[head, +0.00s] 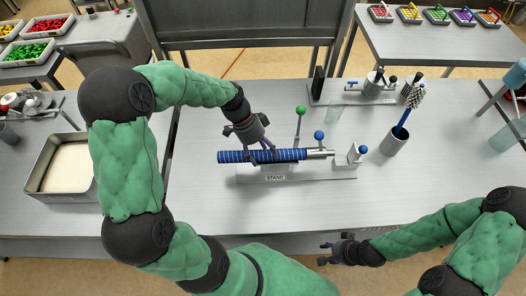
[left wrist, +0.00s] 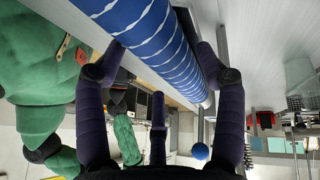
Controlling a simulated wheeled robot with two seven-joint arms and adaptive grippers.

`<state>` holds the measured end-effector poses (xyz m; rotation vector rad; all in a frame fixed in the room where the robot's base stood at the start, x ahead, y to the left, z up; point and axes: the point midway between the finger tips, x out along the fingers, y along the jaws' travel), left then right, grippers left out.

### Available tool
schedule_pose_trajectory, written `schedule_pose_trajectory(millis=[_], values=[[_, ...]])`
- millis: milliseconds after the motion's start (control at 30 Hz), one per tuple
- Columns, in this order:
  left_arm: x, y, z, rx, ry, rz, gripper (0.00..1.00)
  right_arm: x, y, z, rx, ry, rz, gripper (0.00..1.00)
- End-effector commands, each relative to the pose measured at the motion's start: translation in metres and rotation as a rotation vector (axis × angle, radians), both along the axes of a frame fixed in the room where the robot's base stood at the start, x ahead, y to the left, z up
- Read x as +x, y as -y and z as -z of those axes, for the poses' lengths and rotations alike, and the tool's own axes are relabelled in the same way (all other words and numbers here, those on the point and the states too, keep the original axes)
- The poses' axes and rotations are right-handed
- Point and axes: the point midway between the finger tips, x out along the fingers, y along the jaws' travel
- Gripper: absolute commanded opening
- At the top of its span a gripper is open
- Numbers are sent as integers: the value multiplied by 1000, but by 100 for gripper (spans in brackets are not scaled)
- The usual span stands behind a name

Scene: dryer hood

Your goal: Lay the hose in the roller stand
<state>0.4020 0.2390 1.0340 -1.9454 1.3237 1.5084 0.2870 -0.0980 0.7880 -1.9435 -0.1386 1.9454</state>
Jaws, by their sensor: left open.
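The blue hose (head: 232,156) with white stripes lies lengthwise along the roller stand, whose pale base (head: 318,173) carries a STAND label. Its left end extends past the base. I cannot tell whether it rests fully on the rollers. A silver tube (head: 319,153) continues from its right end. My left gripper (head: 262,153) is open at the hose's middle. In the left wrist view the hose (left wrist: 165,45) passes between and beyond the spread fingers (left wrist: 163,58); they do not close on it. My right gripper (head: 323,253) is open and empty near the table's front edge.
A green-knobbed post (head: 300,122), a blue-knobbed post (head: 319,142) and a bracket (head: 346,160) stand by the hose. A grey cup (head: 393,144) with a brush is to the right. A tray (head: 62,166) is at left. The table's front right is clear.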

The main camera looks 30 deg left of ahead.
Motion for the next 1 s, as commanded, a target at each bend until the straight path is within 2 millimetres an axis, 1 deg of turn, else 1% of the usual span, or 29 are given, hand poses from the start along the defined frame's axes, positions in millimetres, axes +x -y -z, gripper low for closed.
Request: schedule_pose_trajectory(millis=[67, 100, 167, 500, 633, 767, 1000], values=[[0, 0, 0, 0, 0, 0, 70, 0, 0, 0, 0, 0, 0, 40], [0, 0, 0, 0, 0, 0, 81, 0, 0, 0, 0, 0, 0, 40], [0, 0, 0, 0, 0, 0, 97, 0, 0, 0, 0, 0, 0, 40], [0, 0, 0, 0, -1, 1, 97, 0, 0, 0, 0, 0, 0, 40], [0, -3, -5, 1, 1, 0, 97, 0, 0, 0, 0, 0, 0, 40], [1, -11, -20, 1, 3, -2, 97, 0, 0, 0, 0, 0, 0, 40], [1, -33, -62, 1, 3, -2, 97, 0, 0, 0, 0, 0, 0, 40]])
